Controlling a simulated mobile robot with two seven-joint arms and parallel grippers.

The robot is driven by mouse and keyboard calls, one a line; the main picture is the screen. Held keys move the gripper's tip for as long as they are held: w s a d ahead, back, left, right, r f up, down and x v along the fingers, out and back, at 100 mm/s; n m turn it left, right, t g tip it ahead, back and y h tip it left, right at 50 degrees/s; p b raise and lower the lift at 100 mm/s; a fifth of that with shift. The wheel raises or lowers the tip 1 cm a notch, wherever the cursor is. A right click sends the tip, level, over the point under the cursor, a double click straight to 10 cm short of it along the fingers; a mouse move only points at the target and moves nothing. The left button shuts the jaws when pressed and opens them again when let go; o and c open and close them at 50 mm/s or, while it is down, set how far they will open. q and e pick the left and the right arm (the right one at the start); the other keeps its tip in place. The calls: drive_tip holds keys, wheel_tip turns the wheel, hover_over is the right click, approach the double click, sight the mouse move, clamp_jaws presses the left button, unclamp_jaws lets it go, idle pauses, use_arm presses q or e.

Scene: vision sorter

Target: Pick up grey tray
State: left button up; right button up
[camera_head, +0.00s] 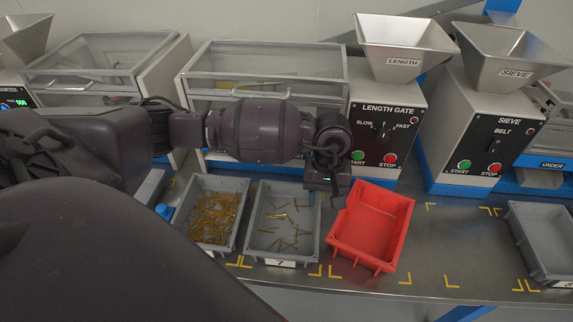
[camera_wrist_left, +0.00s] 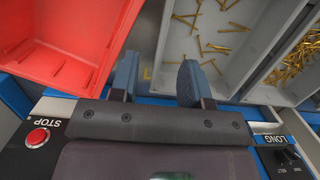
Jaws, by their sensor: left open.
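A grey tray (camera_head: 262,240) with some scattered brass-coloured screws stands on the bench, left of a red tray (camera_head: 375,228). A second grey tray (camera_head: 240,200) at its left holds a denser pile of screws. A third grey tray (camera_head: 530,240) is cut off at the right edge. My left gripper (camera_head: 333,198) points down at the upper right corner of the middle grey tray, beside the red tray. In the left wrist view, the gripper (camera_wrist_left: 158,78) is open with nothing held, and the middle grey tray's wall (camera_wrist_left: 166,42) appears between its fingers. Contact cannot be told.
The length gate machine (camera_head: 385,125) and the sieve machine (camera_head: 490,140) stand behind the trays, with hoppers on top. Clear bench with yellow corner marks (camera_head: 450,281) lies between the red tray and the right tray. My left arm crosses in front of the clear-covered machine.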

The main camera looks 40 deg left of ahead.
sight(318, 218)
use_arm(q)
drive_tip(key=f, duration=0.3)
drive_tip(key=shift+s+d+f, duration=0.1)
drive_tip(key=shift+s+f, duration=0.15)
drive_tip(key=shift+s+f+b, duration=0.2)
drive_tip(key=shift+f+b, duration=0.15)
drive_tip(key=shift+f, duration=2.25)
drive_tip(key=shift+a, duration=0.2)
clamp_jaws()
